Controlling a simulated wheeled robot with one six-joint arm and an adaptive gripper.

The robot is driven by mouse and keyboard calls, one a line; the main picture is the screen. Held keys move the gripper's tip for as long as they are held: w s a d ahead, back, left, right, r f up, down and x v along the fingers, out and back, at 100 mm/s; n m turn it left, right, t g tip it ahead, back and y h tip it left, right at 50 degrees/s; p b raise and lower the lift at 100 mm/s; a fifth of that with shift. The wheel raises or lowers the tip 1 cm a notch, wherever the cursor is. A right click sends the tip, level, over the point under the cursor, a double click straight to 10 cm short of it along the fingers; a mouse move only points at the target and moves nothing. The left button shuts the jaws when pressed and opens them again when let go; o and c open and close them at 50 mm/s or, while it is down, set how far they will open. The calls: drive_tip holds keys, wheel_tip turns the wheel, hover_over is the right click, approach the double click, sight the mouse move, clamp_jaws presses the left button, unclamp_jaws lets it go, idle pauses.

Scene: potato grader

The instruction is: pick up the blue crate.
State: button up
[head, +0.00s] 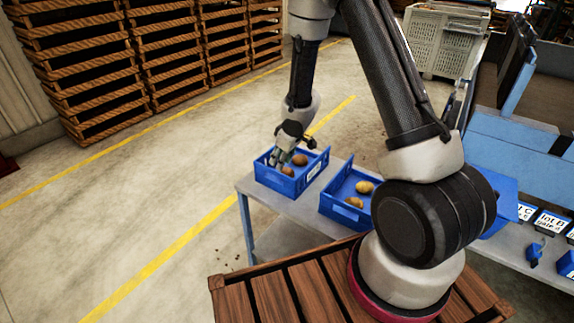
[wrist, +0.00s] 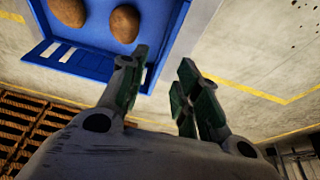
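A blue crate (head: 273,180) with a few brown potatoes in it sits at the left end of a grey bench. In the head view my gripper (head: 283,157) is over this crate's far left side, pointing down. In the wrist view the crate (wrist: 85,45) fills the upper left, with two potatoes and pale slots in one end wall showing. My gripper (wrist: 164,60) is open there, its fingers apart near one crate wall. The wall seems to run towards the gap; I cannot tell whether it touches a finger.
A second blue crate (head: 333,207) with potatoes stands just right on the bench (head: 318,230). Labelled blue bins (head: 550,220) are at the right. Stacked wooden pallets (head: 75,70) and a pale slatted container (head: 440,45) stand behind. The floor at left is clear.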

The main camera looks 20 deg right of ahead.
sight(274, 174)
drive_tip(key=shift+w+a+r, duration=0.15)
drive_tip(key=shift+a, duration=0.15)
drive_tip(key=shift+w+a+f+y, duration=0.15)
drive_tip(key=shift+a+f+y, duration=0.05)
drive_tip(key=shift+y, duration=0.1)
drive_tip(key=x, duration=0.7)
drive_tip(key=shift+d+f, duration=0.25)
drive_tip(key=shift+d, duration=0.05)
drive_tip(key=shift+f, duration=0.2)
drive_tip(key=shift+c, duration=0.2)
clamp_jaws()
